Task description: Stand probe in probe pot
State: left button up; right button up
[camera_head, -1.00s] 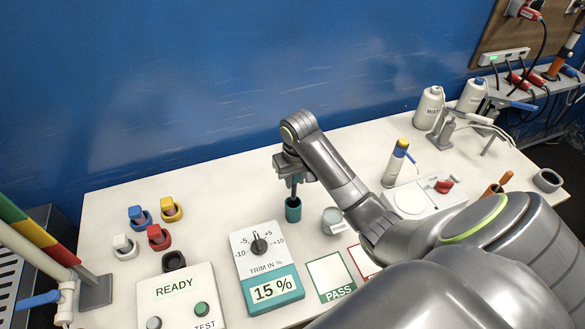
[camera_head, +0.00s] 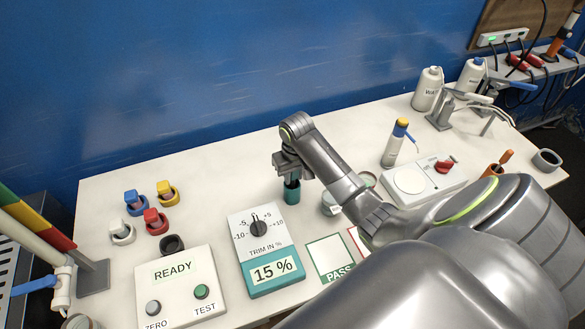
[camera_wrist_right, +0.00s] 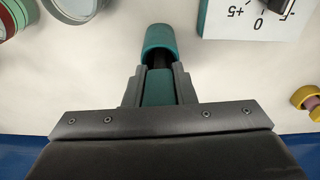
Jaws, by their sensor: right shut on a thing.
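The teal probe pot (camera_head: 292,195) stands upright on the white bench, directly below my right gripper (camera_head: 289,174). In the right wrist view the pot (camera_wrist_right: 160,36) is just ahead of the fingertips. My right gripper (camera_wrist_right: 159,72) is shut on the probe, whose teal grip (camera_wrist_right: 159,91) shows between the fingers. The probe's dark lower part runs to the pot's mouth and seems to be inside it. How deep it sits is hidden. My left gripper is not in view.
The trim box (camera_head: 262,248) stands close in front of the pot. A round grey-rimmed jar (camera_head: 330,204) is to its right, partly behind my arm. Coloured ring holders (camera_head: 157,222) and the READY box (camera_head: 176,287) are at left. The bench behind the pot is clear.

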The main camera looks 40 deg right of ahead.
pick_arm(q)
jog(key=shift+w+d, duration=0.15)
pick_arm(e)
jog(key=shift+f, duration=0.2)
jog(key=o, duration=1.1)
jog(key=shift+c, duration=0.2)
jog(key=shift+r, duration=0.1)
